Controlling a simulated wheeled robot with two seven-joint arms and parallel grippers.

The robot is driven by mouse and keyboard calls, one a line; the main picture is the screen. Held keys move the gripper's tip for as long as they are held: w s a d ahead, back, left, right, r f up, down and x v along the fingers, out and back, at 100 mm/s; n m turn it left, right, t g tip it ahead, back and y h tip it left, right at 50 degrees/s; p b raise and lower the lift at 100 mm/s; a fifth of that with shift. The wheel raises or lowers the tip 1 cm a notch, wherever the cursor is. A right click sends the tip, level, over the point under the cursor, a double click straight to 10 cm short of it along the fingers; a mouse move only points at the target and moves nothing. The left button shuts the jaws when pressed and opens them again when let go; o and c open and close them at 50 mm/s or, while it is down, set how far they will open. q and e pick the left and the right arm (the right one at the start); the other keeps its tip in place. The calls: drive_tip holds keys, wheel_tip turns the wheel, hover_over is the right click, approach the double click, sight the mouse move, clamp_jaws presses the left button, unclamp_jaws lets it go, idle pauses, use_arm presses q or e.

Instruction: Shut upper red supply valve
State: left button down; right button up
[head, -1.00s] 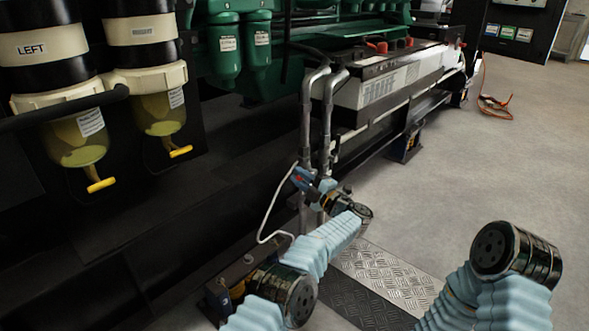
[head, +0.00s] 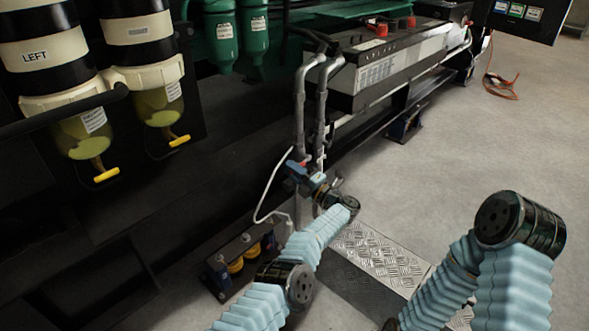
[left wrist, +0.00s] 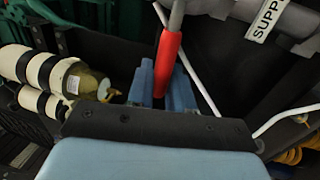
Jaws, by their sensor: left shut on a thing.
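The red valve handle (left wrist: 168,62) is a red-sleeved lever that stands near upright between the two blue fingers of my left gripper (left wrist: 161,88) in the left wrist view. The left gripper is shut on it. In the head view my left gripper (head: 294,172) is at the two grey vertical pipes (head: 311,110), low down, and only a small bit of red shows beside it. The valve body is hidden there. A white label reading "SUPP" (left wrist: 266,20) is on a grey pipe beside the handle. My right gripper is out of the picture; only part of my right arm shows.
Two filter bowls with yellow drain taps (head: 107,174) hang at the left. A thin white hose (head: 269,190) curves beside my left gripper. A battery-like box (head: 240,262) and a tread-plate step (head: 376,255) are below. Open floor (head: 480,130) lies to the right.

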use_arm(q)
drive_tip(key=shift+f, duration=0.1)
drive_tip(key=c, duration=1.2)
unclamp_jaws()
drive_tip(key=shift+d, duration=0.1)
drive_tip(key=shift+s+d, duration=0.1)
drive_tip(key=shift+d, duration=0.05)
drive_tip(key=p+v, duration=0.1)
drive_tip(key=v, duration=1.2)
drive_tip(key=shift+s+d+f+p, duration=0.1)
drive_tip(key=shift+s+p, duration=0.05)
drive_tip(key=shift+p, duration=0.2)
